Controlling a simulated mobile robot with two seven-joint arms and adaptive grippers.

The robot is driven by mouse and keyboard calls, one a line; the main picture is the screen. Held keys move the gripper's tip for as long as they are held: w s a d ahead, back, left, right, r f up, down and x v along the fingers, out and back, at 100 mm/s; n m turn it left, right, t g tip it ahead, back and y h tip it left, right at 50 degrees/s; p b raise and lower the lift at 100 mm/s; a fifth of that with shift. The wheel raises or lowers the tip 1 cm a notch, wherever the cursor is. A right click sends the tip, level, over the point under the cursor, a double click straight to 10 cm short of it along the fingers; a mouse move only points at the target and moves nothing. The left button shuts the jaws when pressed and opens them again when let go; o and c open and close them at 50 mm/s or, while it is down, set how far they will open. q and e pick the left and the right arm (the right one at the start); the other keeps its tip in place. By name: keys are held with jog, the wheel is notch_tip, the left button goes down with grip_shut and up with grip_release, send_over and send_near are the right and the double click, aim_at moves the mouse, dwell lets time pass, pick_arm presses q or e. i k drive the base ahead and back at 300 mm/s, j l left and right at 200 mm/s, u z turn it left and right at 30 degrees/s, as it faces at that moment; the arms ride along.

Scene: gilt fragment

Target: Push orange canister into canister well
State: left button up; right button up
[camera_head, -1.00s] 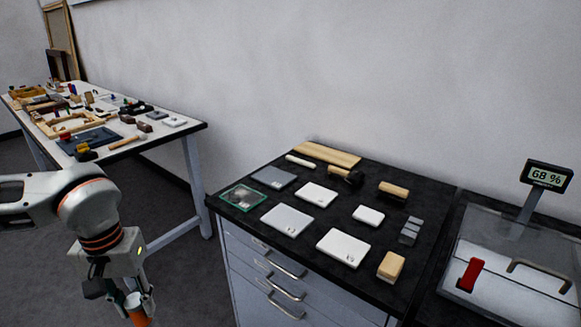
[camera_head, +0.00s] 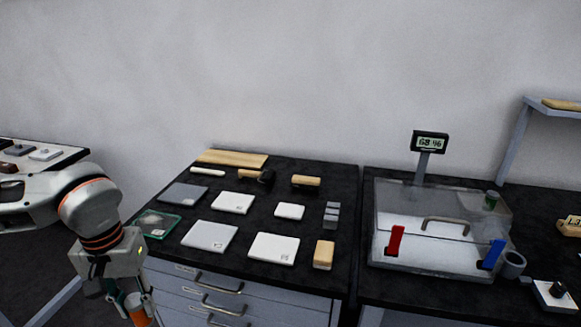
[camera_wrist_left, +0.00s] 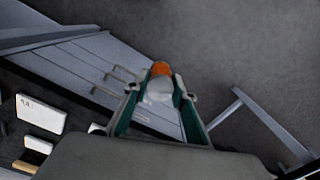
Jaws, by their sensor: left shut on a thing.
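The orange canister (camera_head: 139,317) hangs in my left gripper (camera_head: 131,305) at the lower left of the head view, with a pale upper part and its lower end cut off by the frame. In the left wrist view the canister (camera_wrist_left: 160,69) sits between the two fingers of the left gripper (camera_wrist_left: 157,94), which are shut on it. My right gripper is not in view.
The clear box (camera_head: 410,254) has red (camera_head: 395,240) and blue (camera_head: 491,254) clips and a display (camera_head: 430,143) behind. The dark counter (camera_head: 290,188) holds several white and grey slabs and wooden blocks. A drawer cabinet (camera_head: 180,290) fronts the counter near my left gripper.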

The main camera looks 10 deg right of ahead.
aim_at(507, 268)
jog(key=z, duration=1.3)
